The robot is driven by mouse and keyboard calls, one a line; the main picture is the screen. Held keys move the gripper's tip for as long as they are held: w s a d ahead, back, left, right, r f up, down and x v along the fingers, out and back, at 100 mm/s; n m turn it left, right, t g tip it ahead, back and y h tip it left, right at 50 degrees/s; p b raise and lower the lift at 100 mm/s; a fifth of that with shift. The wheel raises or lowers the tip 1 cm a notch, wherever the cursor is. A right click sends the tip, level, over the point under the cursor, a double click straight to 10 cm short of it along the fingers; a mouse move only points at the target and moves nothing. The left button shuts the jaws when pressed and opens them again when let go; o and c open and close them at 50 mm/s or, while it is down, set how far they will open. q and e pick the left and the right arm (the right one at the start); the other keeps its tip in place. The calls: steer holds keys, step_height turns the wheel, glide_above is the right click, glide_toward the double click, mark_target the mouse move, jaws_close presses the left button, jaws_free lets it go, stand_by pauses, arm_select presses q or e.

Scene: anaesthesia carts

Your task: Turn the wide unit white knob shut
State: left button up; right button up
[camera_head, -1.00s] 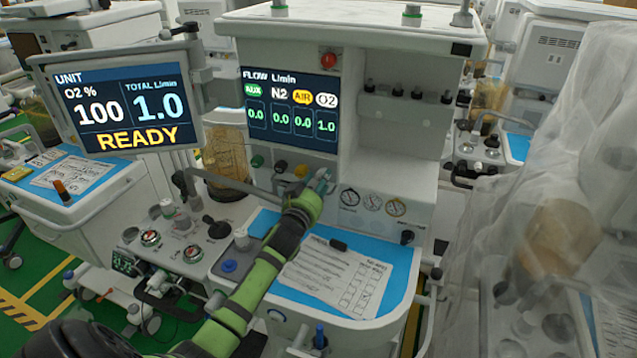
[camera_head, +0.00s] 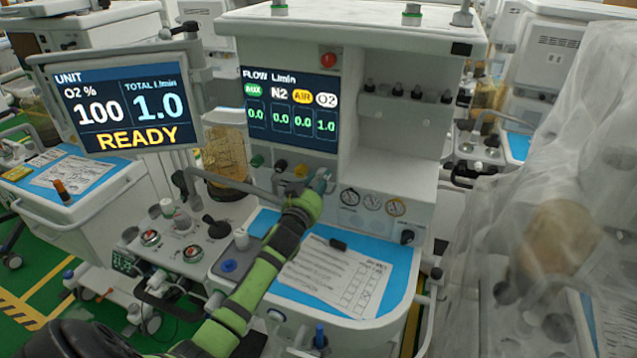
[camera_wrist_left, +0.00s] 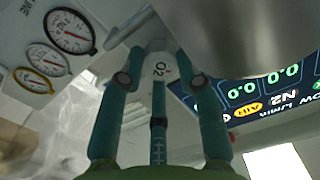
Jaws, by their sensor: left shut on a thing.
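The wide unit's white knob (camera_wrist_left: 159,68), marked O2, shows between my left fingers in the left wrist view. In the head view it is mostly hidden by my left gripper (camera_head: 323,181). My left gripper (camera_wrist_left: 158,72) is shut on this knob, with a teal finger on each side. The flow screen (camera_head: 290,112) above shows O2 at 1.0 and AUX, N2 and AIR at 0.0. My right gripper is not in view.
Green (camera_head: 257,160), black (camera_head: 281,166) and yellow (camera_head: 300,171) knobs sit left of my gripper. Gauges (camera_head: 372,202) are to its right. Below lies a blue worktop with a paper sheet (camera_head: 335,277). A plastic-draped unit (camera_head: 560,180) stands at the right.

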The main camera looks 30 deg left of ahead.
arm_select(q)
steer(key=shift+f, duration=0.1)
steer(key=shift+m, duration=3.5)
steer(key=o, duration=0.9)
steer(key=shift+s, duration=0.1)
